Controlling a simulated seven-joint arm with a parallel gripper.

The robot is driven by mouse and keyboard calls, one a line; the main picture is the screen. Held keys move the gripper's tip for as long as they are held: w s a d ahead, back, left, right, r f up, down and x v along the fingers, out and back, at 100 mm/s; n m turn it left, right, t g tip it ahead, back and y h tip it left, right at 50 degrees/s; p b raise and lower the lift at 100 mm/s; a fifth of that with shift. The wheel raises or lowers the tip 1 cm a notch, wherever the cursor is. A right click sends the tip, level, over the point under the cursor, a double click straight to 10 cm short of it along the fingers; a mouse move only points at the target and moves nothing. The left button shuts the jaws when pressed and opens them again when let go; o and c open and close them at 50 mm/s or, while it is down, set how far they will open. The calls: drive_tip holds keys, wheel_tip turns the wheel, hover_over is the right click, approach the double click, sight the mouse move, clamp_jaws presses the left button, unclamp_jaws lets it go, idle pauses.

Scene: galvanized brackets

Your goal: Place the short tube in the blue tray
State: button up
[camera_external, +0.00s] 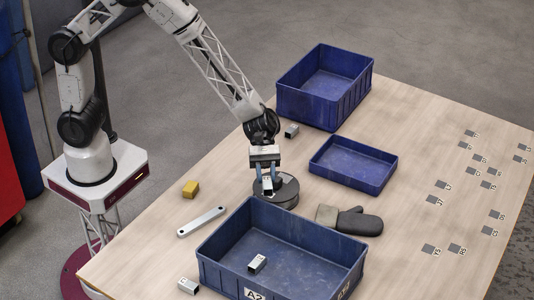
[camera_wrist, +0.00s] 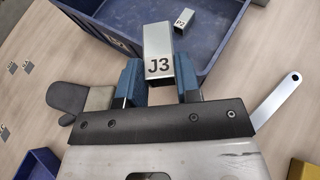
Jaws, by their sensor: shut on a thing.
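My gripper (camera_external: 267,180) is shut on a short square galvanized tube (camera_external: 267,185), held in front of a dark round disc. In the wrist view the tube (camera_wrist: 158,47) sits between the blue fingers of my gripper (camera_wrist: 159,80), with the label J3 on its near face. The shallow blue tray (camera_external: 345,182) stands to the right of my gripper and looks empty. Its corner shows at the lower left of the wrist view (camera_wrist: 38,164). Whether the held tube touches the disc cannot be told.
A large blue crate (camera_external: 220,275) in front holds another tube (camera_external: 257,263); a deep blue crate (camera_external: 310,107) stands behind. Loose tubes lie at the back (camera_external: 291,131) and front (camera_external: 188,285).

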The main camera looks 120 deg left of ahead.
drive_tip(key=w+a+n+t+y, duration=0.15)
drive_tip(key=w+a, duration=0.25)
drive_tip(key=a, duration=0.5)
drive_tip(key=w+a+n+t+y, duration=0.15)
drive_tip(key=w+a, duration=0.25)
drive_tip(key=a, duration=0.5)
drive_tip(key=n+t+y, duration=0.1)
drive_tip(key=n+y, duration=0.1)
drive_tip(key=n, duration=0.1)
hover_over(352, 171)
wheel_tip(352, 171, down, 3)
drive_tip(key=shift+d+f, duration=0.1)
drive_tip(key=shift+f, duration=2.15)
drive_tip(key=shift+f, duration=0.1)
drive_tip(key=shift+f, duration=3)
drive_tip(key=shift+f, duration=1.9)
drive_tip(key=shift+f, duration=0.15)
